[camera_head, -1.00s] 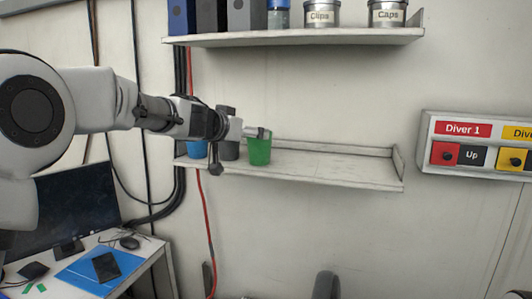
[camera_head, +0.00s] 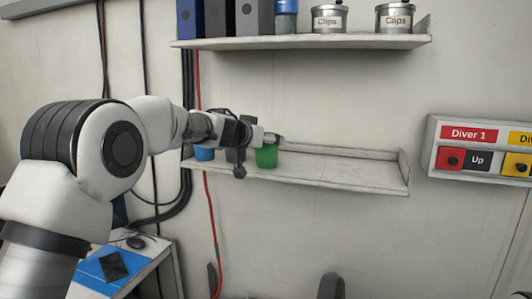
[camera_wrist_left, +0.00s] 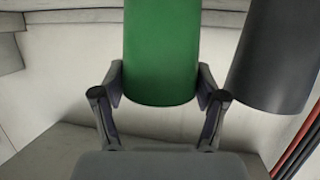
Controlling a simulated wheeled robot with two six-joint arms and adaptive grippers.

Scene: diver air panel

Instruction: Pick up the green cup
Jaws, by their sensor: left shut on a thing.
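The green cup (camera_head: 266,158) stands upright on the lower wall shelf (camera_head: 340,172), at the right end of a short row of cups. In the left wrist view the green cup (camera_wrist_left: 161,55) sits between the two fingers. My left gripper (camera_head: 272,140) reaches in from the left at the cup's upper part. In the wrist view my left gripper (camera_wrist_left: 160,90) is shut on the cup, one finger on each side. Its far side is hidden. My right gripper is not in view.
A dark grey cup (camera_wrist_left: 278,55) is close beside the green one in the wrist view. A blue cup (camera_head: 204,153) is farther left. The shelf is bare to the right. An upper shelf (camera_head: 310,42) holds binders and tins.

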